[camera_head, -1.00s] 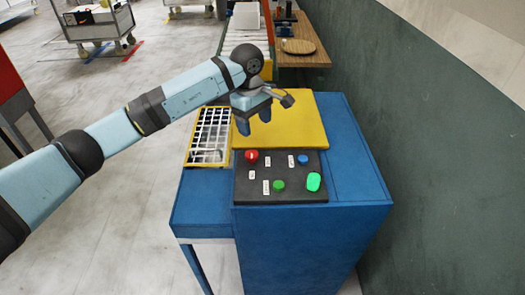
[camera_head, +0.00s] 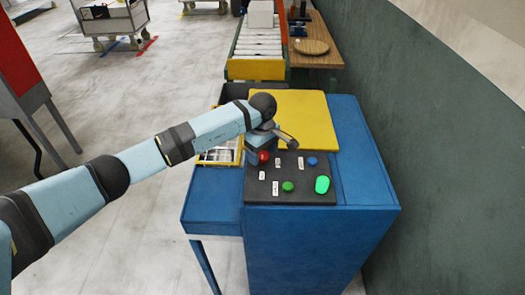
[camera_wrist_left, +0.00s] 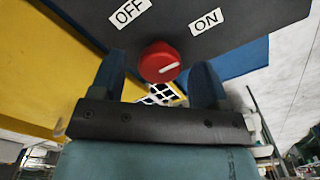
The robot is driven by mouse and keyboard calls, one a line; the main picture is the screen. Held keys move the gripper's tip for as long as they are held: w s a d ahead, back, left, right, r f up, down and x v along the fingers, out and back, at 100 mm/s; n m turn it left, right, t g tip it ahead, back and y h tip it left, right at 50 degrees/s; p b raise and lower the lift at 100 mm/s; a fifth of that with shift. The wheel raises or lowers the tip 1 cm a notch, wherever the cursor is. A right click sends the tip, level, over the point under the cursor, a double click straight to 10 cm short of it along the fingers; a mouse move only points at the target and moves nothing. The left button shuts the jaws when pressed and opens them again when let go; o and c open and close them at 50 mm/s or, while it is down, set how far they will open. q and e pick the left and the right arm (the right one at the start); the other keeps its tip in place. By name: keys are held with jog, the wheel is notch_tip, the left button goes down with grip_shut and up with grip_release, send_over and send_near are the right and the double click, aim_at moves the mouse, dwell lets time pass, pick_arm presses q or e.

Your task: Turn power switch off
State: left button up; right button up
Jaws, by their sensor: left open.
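The power switch is a red round knob (camera_head: 263,157) at the far left corner of the black control panel (camera_head: 308,196). In the left wrist view the red knob (camera_wrist_left: 159,62) has a white line pointing towards the ON label (camera_wrist_left: 206,22); the OFF label (camera_wrist_left: 130,12) is on the other side. My left gripper (camera_wrist_left: 161,75) is open, its two dark fingers on either side of the knob in that view. I cannot tell if they touch it. In the head view the gripper (camera_head: 259,155) is at the knob, its fingers partly hidden. My right gripper is not in view.
The panel also has a blue button (camera_head: 311,161), a green button (camera_head: 288,186) and a bright green button (camera_head: 322,184). The panel is on a blue machine (camera_head: 362,160) with a yellow plate (camera_head: 290,117) behind it. A dark green wall (camera_head: 440,150) is at the right.

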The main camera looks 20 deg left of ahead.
pick_arm(q)
jog(key=shift+f, duration=0.25)
jog(key=c, duration=0.9)
